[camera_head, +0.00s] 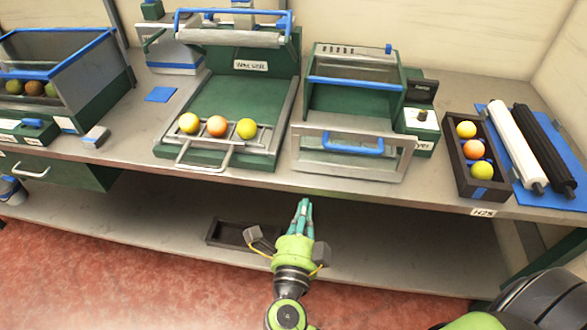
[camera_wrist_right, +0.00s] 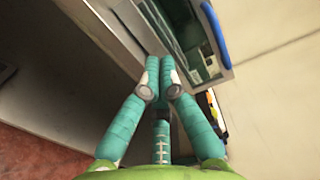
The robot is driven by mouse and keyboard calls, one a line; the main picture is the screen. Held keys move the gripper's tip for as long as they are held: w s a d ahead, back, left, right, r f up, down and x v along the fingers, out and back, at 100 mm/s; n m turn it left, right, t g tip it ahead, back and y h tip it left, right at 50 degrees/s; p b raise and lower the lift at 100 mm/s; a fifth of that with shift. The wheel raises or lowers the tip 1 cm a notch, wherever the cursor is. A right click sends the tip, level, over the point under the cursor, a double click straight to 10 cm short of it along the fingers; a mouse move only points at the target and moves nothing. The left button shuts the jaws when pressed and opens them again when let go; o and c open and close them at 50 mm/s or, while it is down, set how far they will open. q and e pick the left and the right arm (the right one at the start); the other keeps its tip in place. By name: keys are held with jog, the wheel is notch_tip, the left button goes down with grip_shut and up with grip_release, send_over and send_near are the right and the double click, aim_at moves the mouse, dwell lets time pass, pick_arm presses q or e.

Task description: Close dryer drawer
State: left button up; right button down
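The dryer (camera_head: 355,66) is a green and grey box with a clear top, right of centre on the bench in the head view. Its drawer (camera_head: 402,160) stands out at the front, with a grey frame and a blue handle (camera_head: 352,148). A blue handle (camera_wrist_right: 214,34) on a pale frame also shows at the top of the right wrist view. My right gripper (camera_head: 304,204) has teal fingers and is below and left of the drawer, in front of the bench edge, apart from it. Its fingertips (camera_wrist_right: 160,68) are together with nothing seen between them. My left gripper is out of view.
Left of the dryer, a machine's tray (camera_head: 240,100) holds three fruits and has a protruding handle. A dark crate (camera_head: 490,190) with fruit and a blue mat with rollers (camera_head: 520,145) lie right. An empty dark tray (camera_head: 226,233) sits on the lower shelf.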

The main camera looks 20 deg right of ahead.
aim_at(315, 154)
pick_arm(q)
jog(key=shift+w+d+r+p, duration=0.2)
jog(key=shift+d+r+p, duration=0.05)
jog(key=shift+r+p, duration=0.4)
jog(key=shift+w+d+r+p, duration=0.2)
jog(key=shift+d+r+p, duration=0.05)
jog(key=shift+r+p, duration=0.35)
pick_arm(e)
jog(key=x, duration=1.4)
jog(key=shift+w+d, duration=0.3)
jog(key=shift+w, duration=0.15)
jog(key=x, duration=0.8)
jog(key=shift+w, duration=0.1)
jog(key=b+x, duration=0.3)
jog(key=x, duration=0.7)
jog(key=shift+b, duration=0.4)
jog(key=shift+w+d, duration=0.15)
jog(key=shift+w, duration=0.15)
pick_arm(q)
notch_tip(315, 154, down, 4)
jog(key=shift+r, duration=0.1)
pick_arm(e)
jog(key=shift+r, duration=0.3)
